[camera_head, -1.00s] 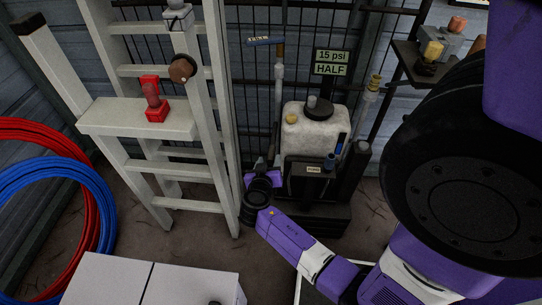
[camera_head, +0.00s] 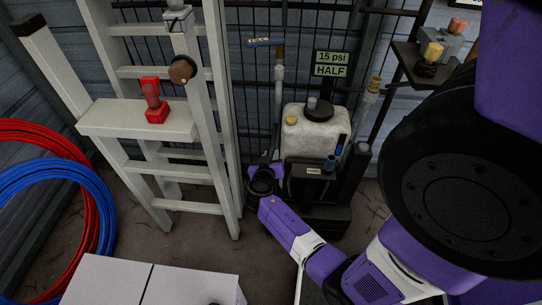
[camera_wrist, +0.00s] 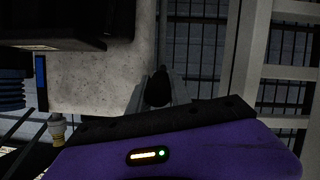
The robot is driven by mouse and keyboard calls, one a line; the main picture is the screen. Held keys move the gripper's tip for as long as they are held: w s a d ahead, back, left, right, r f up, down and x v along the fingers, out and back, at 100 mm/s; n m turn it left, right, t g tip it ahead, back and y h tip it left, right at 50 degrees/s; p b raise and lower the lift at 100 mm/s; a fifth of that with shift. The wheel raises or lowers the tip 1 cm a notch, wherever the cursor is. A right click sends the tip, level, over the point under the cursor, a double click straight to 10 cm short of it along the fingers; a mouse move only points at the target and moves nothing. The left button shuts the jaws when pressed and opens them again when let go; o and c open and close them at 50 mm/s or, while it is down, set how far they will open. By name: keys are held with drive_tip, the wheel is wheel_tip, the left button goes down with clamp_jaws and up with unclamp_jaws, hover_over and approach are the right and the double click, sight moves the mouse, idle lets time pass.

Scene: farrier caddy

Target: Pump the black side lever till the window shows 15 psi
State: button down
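The backpack sprayer has a white tank (camera_head: 316,133) on a black base (camera_head: 318,217), against the wire grid. It also shows in the wrist view (camera_wrist: 95,82). A small pale label or window (camera_head: 313,170) on its black front is too small to read. A sign (camera_head: 331,64) above the tank reads "15 psi HALF". My gripper (camera_head: 264,164) is at the sprayer's left side. In the wrist view its grey fingers (camera_wrist: 158,97) sit on either side of a dark rounded end, apparently the black side lever (camera_wrist: 158,87), and seem closed on it. Most of the lever is hidden.
A pale ladder (camera_head: 205,120) with a red object (camera_head: 154,100) on its step stands close on the left. Red (camera_head: 84,235) and blue (camera_head: 104,205) hoses hang at far left. A white box (camera_head: 190,283) is in front. A shelf (camera_head: 425,65) is at upper right.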

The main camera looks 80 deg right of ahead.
drive_tip(key=shift+d+r+p, duration=0.1)
drive_tip(key=shift+r+p, duration=0.65)
drive_tip(key=shift+p, duration=0.4)
drive_tip(key=r+p, duration=0.1)
drive_tip(key=p, duration=0.1)
drive_tip(key=r+y+p, duration=0.1)
drive_tip(key=p, duration=0.1)
drive_tip(key=shift+d+r+y+p, duration=0.1)
drive_tip(key=shift+d+y+p, duration=0.2)
drive_tip(key=shift+d+p, duration=0.05)
drive_tip(key=r+y+p, duration=0.1)
drive_tip(key=p, duration=0.1)
drive_tip(key=d+r+p, duration=0.1)
drive_tip(key=p, duration=0.2)
drive_tip(key=shift+d+r+y, duration=0.1)
drive_tip(key=shift+r+y, duration=0.2)
drive_tip(key=shift+y, duration=0.1)
drive_tip(key=shift+d+r+y+p, duration=0.25)
drive_tip(key=shift+y+p, duration=0.05)
drive_tip(key=shift+p, duration=0.65)
drive_tip(key=shift+w+d, duration=0.1)
drive_tip(key=c, duration=1.2)
unclamp_jaws()
